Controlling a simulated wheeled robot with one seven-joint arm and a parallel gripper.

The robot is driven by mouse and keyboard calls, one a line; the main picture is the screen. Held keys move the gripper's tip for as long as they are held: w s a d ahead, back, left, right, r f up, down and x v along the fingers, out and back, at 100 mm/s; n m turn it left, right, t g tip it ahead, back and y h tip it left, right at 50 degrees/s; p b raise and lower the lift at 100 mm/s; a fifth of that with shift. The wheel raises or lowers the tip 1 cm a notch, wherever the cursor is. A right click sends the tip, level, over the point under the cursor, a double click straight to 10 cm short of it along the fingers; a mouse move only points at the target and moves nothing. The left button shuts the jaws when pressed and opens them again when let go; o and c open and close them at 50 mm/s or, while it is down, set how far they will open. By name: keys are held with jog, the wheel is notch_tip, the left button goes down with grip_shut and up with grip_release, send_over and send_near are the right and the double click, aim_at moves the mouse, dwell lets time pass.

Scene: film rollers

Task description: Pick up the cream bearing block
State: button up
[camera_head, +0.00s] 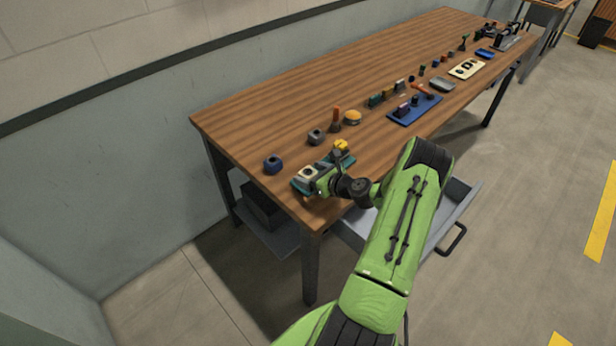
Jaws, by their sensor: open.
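The cream bearing block (307,172), a small pale block with a dark round opening, stands near the table's left end. It sits at the left end of a teal tray (346,162). My gripper (317,184) is low over the tray, right beside the block on its near right side. It is open. The fingers are small here and partly hidden by my wrist, so I cannot tell whether they are around the block or touch it.
A yellow part (341,146) is at the tray's far end. A blue block (273,164) and a dark grey block (316,137) stand nearby on the wooden table (270,105). A blue tray (407,114) lies farther right. An open grey drawer (455,205) juts out below the table beside my arm.

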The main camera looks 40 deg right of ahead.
jog(key=c, duration=1.4)
